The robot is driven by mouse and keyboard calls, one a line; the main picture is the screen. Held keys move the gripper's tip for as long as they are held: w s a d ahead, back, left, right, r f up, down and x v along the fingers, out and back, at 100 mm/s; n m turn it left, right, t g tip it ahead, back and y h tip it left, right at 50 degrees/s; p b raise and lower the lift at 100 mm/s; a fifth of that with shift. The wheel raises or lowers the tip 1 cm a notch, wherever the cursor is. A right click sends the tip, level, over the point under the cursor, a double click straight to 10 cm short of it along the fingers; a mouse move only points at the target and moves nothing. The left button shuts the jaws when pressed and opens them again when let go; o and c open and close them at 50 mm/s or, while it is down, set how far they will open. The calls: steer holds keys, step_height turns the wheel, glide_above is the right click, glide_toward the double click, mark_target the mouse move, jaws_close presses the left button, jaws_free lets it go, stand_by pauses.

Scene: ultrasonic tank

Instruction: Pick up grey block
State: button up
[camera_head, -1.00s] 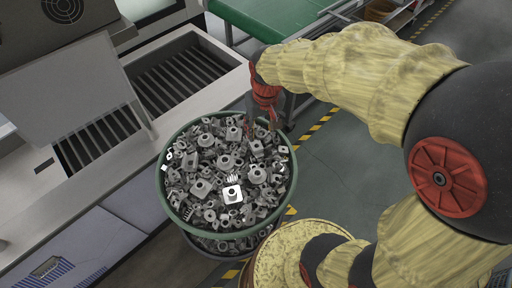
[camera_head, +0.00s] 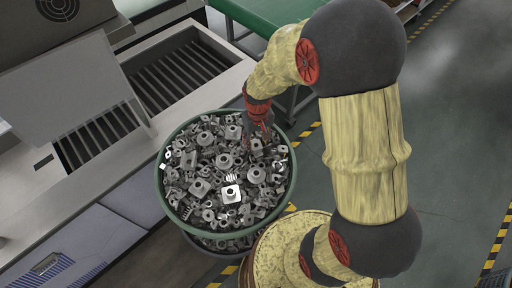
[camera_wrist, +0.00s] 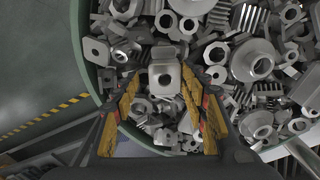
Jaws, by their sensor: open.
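A round green-rimmed bin (camera_head: 161,189) is heaped with grey metal parts in the head view. Several grey blocks lie among them, and I cannot tell which one the task means. My gripper (camera_wrist: 160,105) is open, pointing at the heap near the bin's edge. In the wrist view a squarish grey block (camera_wrist: 165,78) with a holed part (camera_wrist: 166,20) beyond it shows between and just past the fingertips. I cannot tell whether the fingers touch it. In the head view my gripper (camera_head: 266,134) is over the heap's upper right side. A brighter block (camera_head: 231,194) lies lower in the heap.
A sink-like tank with dark slats (camera_head: 180,72) and a raised grey lid (camera_head: 72,85) stands at left of the bin. A green-topped table (camera_head: 262,14) is behind. Open floor with yellow-black tape (camera_head: 497,245) lies to the right.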

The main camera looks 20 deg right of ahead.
steer(key=shift+f, duration=0.45)
steer(key=shift+c, duration=0.6)
steer(key=c, duration=1)
steer(key=shift+o, duration=0.2)
steer(key=shift+r, duration=0.1)
